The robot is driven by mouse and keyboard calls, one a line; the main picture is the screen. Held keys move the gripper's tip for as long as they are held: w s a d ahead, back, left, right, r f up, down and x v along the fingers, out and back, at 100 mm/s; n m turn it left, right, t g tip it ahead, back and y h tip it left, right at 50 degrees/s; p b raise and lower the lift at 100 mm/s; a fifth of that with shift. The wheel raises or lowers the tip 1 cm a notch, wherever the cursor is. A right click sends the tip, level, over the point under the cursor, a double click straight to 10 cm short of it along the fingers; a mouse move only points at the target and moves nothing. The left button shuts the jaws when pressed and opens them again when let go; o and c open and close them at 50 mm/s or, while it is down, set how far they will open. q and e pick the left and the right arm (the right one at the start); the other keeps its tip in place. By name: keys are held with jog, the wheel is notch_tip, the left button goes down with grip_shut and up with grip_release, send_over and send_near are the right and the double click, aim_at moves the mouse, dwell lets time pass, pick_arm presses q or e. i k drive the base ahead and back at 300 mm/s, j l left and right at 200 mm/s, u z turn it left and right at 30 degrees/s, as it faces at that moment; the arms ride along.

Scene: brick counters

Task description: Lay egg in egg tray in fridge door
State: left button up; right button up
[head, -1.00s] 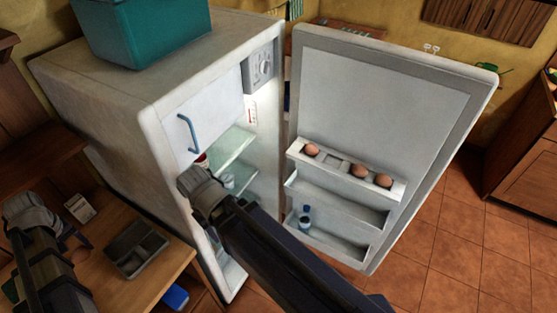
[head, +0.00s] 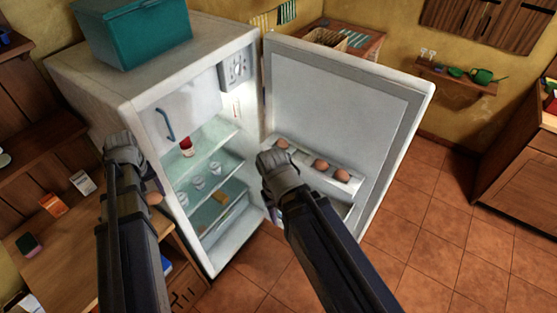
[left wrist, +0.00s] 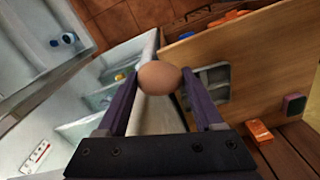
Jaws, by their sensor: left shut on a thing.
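My left gripper (head: 153,186) is shut on a brown egg (left wrist: 160,77), which sits between its purple fingers in the left wrist view. In the head view this gripper is left of the open fridge (head: 150,95), apart from the door. The egg tray (head: 353,183) is a white rack on the inner side of the open fridge door (head: 340,95). It holds one egg (head: 282,145) at its left and two eggs (head: 320,165) at its right, with a gap between.
The fridge shelves hold a red-topped jar (head: 187,146) and several glasses (head: 199,182). A wooden counter (head: 75,255) stands at the left with an orange box (head: 53,204). A teal box (head: 130,35) is on the fridge. Tiled floor is open at right.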

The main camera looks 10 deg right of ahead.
aim_at(298, 157)
jog(key=z, duration=0.3)
jog(key=j+z, duration=0.45)
jog(key=i+j+z, duration=0.1)
jog(key=j+z, duration=0.35)
jog(key=i+z, duration=0.1)
jog(key=i, duration=0.35)
